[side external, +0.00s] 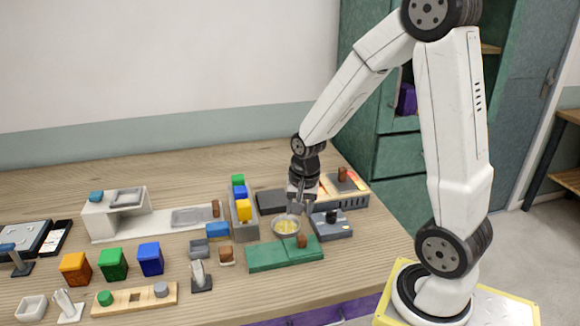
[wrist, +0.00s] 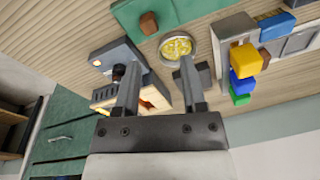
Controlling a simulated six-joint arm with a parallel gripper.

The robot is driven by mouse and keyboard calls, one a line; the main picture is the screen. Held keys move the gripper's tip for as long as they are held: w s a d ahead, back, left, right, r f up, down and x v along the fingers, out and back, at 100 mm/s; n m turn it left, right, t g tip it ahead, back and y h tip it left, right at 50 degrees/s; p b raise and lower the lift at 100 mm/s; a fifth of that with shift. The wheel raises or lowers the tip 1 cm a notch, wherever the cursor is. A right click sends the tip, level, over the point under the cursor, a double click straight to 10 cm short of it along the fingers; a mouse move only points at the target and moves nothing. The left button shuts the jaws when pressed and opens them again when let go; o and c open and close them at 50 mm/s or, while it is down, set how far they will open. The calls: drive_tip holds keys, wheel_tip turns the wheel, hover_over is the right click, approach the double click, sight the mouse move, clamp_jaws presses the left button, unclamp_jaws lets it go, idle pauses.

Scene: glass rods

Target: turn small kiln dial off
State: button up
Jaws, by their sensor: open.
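A small pale box with orange glowing slots, which looks like the kiln, stands at the back right of the bench in the side view (side external: 350,192), with a brown knob (side external: 342,173) on top. In front of it is a grey-blue box (side external: 332,229) with a black knob (side external: 331,216); I cannot tell which knob is the kiln dial. My gripper (side external: 301,207) points down above the bench, left of both boxes. In the wrist view my gripper (wrist: 158,66) is open with nothing between its fingers. Its left finger partly covers the glowing box (wrist: 150,97) and overlaps the black knob's edge.
A round dish with yellow contents (side external: 287,227) sits close below my gripper. A green block with a brown knob (side external: 270,256) lies in front. A grey rack with coloured blocks (side external: 242,228) and a dark slab (side external: 271,202) stand left. Bench space is tight around my gripper.

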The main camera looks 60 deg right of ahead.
drive_tip(key=d+m, duration=0.7)
drive_tip(key=m+g, duration=0.1)
drive_tip(key=m, duration=0.6)
approach(331, 215)
drive_tip(key=shift+w+d+f, duration=0.15)
drive_tip(key=shift+w+d, duration=0.05)
drive_tip(key=shift+w, duration=0.15)
drive_tip(key=shift+s+d+m, duration=0.15)
drive_tip(key=shift+d+m, duration=0.2)
drive_tip(key=shift+m, duration=0.05)
drive_tip(key=shift+f, duration=0.2)
drive_tip(key=shift+f, duration=3.75)
clamp_jaws()
